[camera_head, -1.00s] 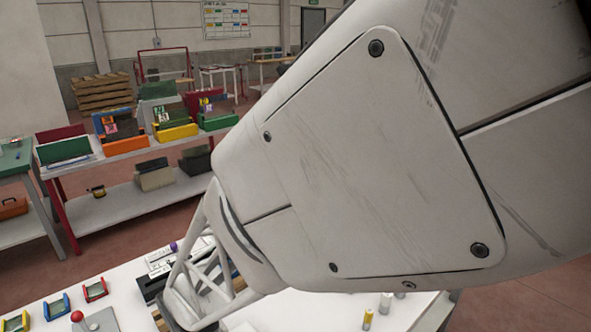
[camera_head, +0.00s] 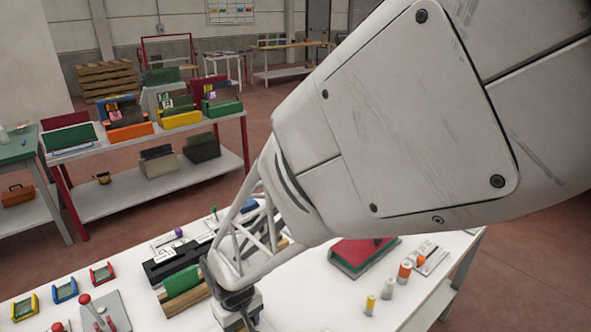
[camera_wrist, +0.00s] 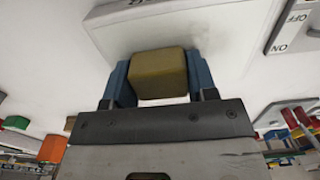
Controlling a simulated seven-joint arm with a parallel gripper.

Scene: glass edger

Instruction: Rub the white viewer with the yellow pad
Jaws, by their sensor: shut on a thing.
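My gripper (camera_wrist: 160,80) shows in the wrist view with its two blue fingers closed on the yellow pad (camera_wrist: 159,74), a dull yellow block. A broad pale panel with a dark mark at its top edge, probably the white viewer (camera_wrist: 221,36), lies behind the pad. I cannot tell whether the pad touches it. In the head view my gripper (camera_head: 243,318) is low over the white bench at the bottom edge. The pad and the viewer cannot be made out there.
An ON/OFF plate (camera_wrist: 294,30) lies beside the pale panel. On the bench are a green-and-wood block (camera_head: 182,285), a red-and-green case (camera_head: 362,255), several small bottles (camera_head: 387,289), a lever plate (camera_head: 104,311) and small coloured trays (camera_head: 64,291). Shelves stand behind.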

